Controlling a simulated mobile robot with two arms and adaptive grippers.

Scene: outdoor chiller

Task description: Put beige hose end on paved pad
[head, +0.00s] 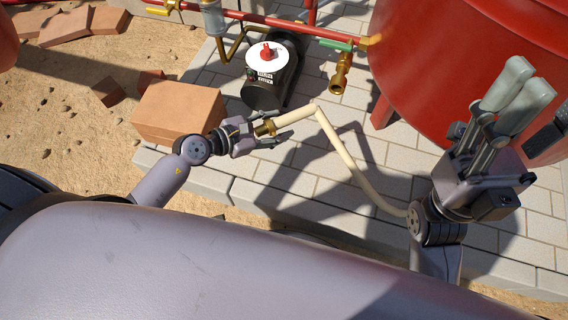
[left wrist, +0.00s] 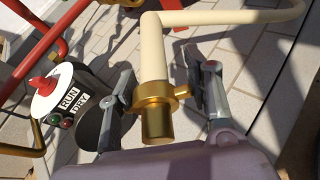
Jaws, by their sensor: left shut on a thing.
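The beige hose (head: 343,152) runs from its brass end (head: 264,128) to a bend, then down right until my right arm hides it. My left gripper (head: 277,134) is shut on the hose end, above the pad's left part. The paved pad (head: 300,187) is light grey blocks with a raised edge. My right gripper (head: 524,78) is raised at the right with its fingers upward; its opening is unclear.
A black pump with a white face and red knob (head: 267,58) stands behind the left gripper. A cardboard-coloured block (head: 180,112) is at its left. A large red tank (head: 460,60), red pipes (head: 270,20) and a brass tap (head: 340,75) stand behind. The pad's front middle is clear.

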